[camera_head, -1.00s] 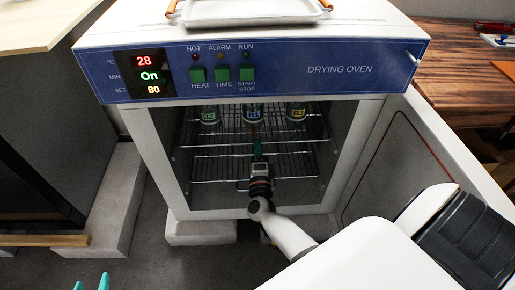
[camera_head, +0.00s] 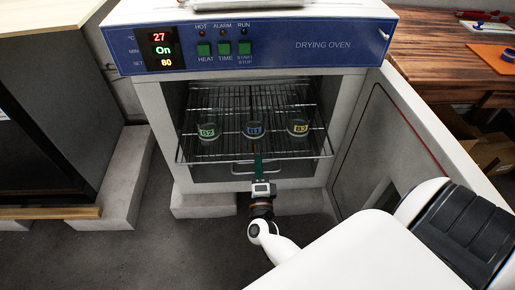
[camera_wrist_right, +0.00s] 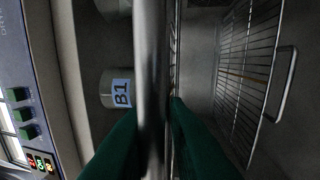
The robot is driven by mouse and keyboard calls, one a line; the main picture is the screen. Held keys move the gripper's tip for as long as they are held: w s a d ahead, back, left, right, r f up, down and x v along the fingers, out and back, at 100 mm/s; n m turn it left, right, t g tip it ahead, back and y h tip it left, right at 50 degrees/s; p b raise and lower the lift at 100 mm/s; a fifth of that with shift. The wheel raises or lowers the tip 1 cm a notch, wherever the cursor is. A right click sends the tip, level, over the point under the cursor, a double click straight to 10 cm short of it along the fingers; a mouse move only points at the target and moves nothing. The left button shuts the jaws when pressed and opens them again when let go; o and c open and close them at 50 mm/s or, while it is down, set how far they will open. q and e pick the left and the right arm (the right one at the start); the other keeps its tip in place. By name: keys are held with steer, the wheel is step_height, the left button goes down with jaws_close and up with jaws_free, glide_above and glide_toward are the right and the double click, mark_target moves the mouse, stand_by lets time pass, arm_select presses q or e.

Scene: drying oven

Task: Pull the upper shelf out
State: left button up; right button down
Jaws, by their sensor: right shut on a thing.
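The upper shelf (camera_head: 228,150) is a wire rack that juts out of the front of the drying oven (camera_head: 250,48). Several-wire bars run front to back, and three labelled glass containers stand on it: left (camera_head: 208,131), middle (camera_head: 254,130) and right (camera_head: 298,127). My right gripper (camera_head: 257,168) is at the middle of its front edge. In the right wrist view, the green fingers of this gripper (camera_wrist_right: 155,135) are shut around a thick metal bar (camera_wrist_right: 151,60) of the shelf front. The container marked B1 (camera_wrist_right: 117,90) stands close behind. My left gripper is out of view.
The lower shelf (camera_wrist_right: 247,75), with its own wire handle (camera_wrist_right: 288,85), shows in the right wrist view. The oven door (camera_head: 385,150) stands open on the right. A wooden table (camera_head: 450,55) is beyond it. The floor in front is clear.

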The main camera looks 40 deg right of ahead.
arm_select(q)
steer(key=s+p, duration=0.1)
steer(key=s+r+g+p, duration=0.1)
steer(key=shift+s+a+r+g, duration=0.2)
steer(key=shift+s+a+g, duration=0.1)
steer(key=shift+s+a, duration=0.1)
arm_select(e)
steer(key=r+v, duration=0.2)
steer(key=v, duration=1.2)
steer(key=shift+s+a+r, duration=0.15)
steer(key=shift+a+r, duration=0.1)
steer(key=shift+r, duration=0.45)
steer(key=c, duration=1.5)
jaws_free()
steer(key=shift+c, duration=0.2)
steer(key=shift+s+f, duration=0.1)
steer(key=shift+s+f, duration=0.1)
arm_select(q)
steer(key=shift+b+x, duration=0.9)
steer(key=shift+b, duration=0.1)
arm_select(e)
steer(key=v, duration=1.1)
steer(key=shift+s+a, duration=0.3)
